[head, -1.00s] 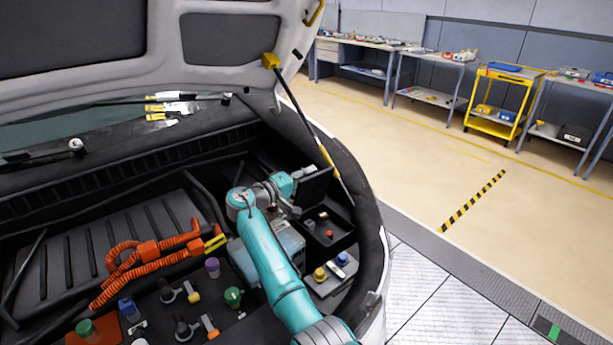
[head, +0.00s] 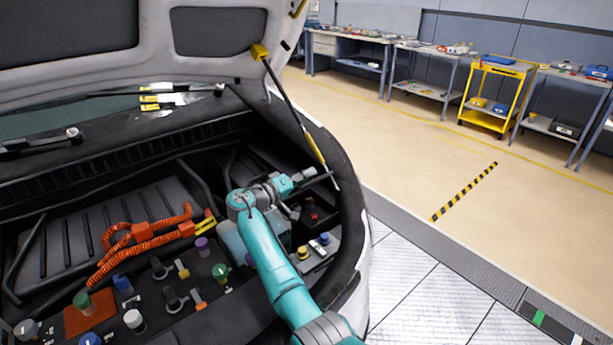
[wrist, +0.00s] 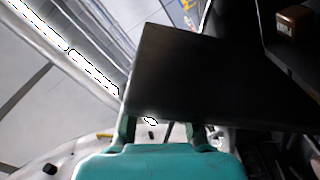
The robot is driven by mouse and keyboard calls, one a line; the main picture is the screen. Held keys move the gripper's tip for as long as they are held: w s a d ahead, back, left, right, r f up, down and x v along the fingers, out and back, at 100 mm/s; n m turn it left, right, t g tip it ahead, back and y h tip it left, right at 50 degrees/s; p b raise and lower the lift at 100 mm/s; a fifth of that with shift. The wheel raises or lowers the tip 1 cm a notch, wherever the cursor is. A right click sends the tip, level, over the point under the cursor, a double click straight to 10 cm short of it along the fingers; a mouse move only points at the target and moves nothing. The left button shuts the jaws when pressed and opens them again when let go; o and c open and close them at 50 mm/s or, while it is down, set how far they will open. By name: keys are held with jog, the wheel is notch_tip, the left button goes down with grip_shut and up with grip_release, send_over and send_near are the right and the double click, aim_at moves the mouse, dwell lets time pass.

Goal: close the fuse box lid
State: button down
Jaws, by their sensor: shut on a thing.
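The fuse box (head: 322,222) is a dark open box at the right side of the engine bay, with small red parts inside. Its lid (head: 320,181) is a thin dark panel seen nearly edge-on above the box, with a gap between them. In the wrist view the lid (wrist: 215,75) is a broad black plate that hides much of what is behind it. My gripper (head: 303,182) is shut on the lid's edge; its fingers (wrist: 160,128) show at the plate's near edge. A brownish block (wrist: 294,21) shows in the dark area at the wrist view's right.
The raised hood (head: 150,60) and its strut (head: 290,105) stand above and behind my arm. The car's side rim (head: 350,190) is close to the lid on the right. Yellow and blue caps (head: 313,246) sit in front of the box. Orange hoses (head: 140,245) lie to the left.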

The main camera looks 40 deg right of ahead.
jog(key=c, duration=1)
grip_release()
jog(key=shift+o, duration=0.2)
jog(key=shift+a, duration=0.1)
jog(key=a, duration=1.1)
jog(key=shift+s+a, duration=0.25)
jog(key=shift+a, duration=0.15)
